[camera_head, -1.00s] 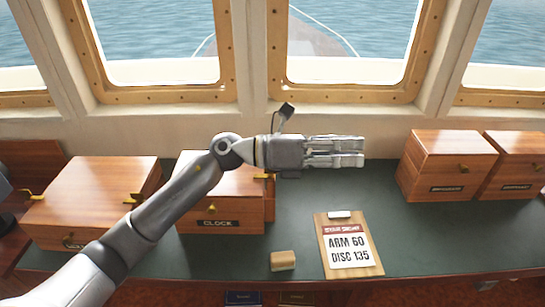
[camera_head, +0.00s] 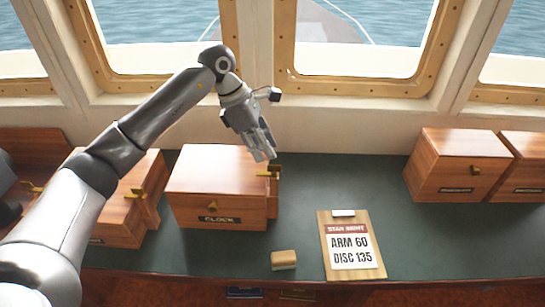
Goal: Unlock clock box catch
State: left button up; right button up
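The clock box (camera_head: 210,183) is a closed wooden box with a dark CLOCK label and a small brass knob on its front. Its brass catch (camera_head: 268,172) sits at the right side near the top edge. My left gripper (camera_head: 264,155) points downward, with its fingertips just above or at the catch in this view. Its fingers look close together; I cannot tell whether they touch the catch or hold it. My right gripper is not in view.
A clipboard (camera_head: 350,250) reads ARM 60, DISC 135. A small wooden block (camera_head: 284,260) lies left of it. Another wooden box (camera_head: 122,226) stands left, partly behind my arm. A wooden box (camera_head: 455,165) stands at right.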

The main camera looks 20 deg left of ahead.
aim_at(274, 165)
pick_arm(q)
jog(key=p+x, duration=0.1)
jog(key=x, duration=0.3)
jog(key=shift+d+f, duration=0.15)
jog(key=shift+w+d+f+p, duration=0.1)
jog(key=shift+f+p, duration=0.1)
jog(key=shift+f, duration=0.15)
jog(key=shift+d+f+p, duration=0.15)
jog(key=shift+f+p, duration=0.05)
jog(key=shift+f, duration=0.15)
grip_shut()
